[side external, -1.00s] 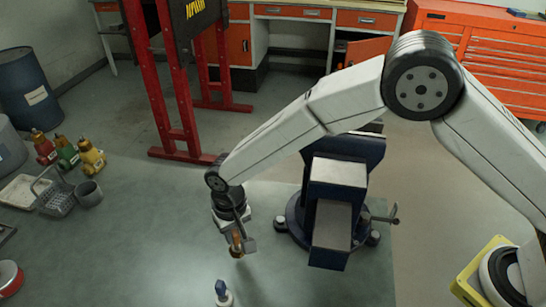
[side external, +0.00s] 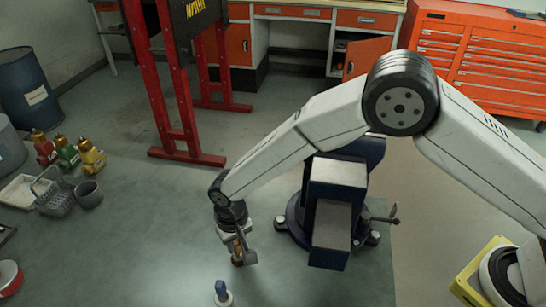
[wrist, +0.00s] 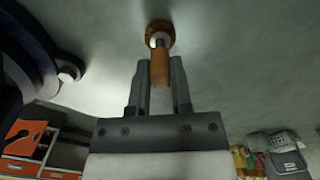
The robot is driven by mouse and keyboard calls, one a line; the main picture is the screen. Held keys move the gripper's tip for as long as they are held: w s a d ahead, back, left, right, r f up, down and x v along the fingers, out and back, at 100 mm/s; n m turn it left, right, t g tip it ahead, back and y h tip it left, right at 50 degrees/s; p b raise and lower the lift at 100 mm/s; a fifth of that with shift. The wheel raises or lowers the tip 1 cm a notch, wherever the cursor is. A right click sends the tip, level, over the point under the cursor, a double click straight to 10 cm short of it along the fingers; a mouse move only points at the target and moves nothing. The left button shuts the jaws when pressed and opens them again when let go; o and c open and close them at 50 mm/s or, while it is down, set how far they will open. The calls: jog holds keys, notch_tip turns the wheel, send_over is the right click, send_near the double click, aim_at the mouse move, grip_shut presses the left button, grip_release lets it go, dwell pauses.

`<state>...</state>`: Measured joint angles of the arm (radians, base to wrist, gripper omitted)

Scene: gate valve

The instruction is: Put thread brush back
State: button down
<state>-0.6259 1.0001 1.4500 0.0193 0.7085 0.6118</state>
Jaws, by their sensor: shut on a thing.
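The thread brush (side external: 237,258) has an orange-brown handle and hangs below my gripper (side external: 241,246) over the grey-green bench top (side external: 150,265). In the wrist view, the handle of the thread brush (wrist: 159,70) sits between the two fingers of my gripper (wrist: 160,90). The fingers are shut on it. A short metal neck and a round copper-coloured end show beyond the handle. The brush is close to the bench top, but I cannot tell whether it touches.
A dark blue vise (side external: 333,205) stands right of my gripper. A small blue-topped object (side external: 222,293) is in front of it. The bench between is clear.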

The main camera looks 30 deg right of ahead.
jog(key=c, duration=0.5)
grip_release()
jog(key=shift+f, duration=0.1)
jog(key=shift+c, duration=0.2)
notch_tip(320, 180, up, 12)
jog(key=shift+w+r, duration=0.15)
jog(key=shift+r, duration=0.05)
dwell(0.3)
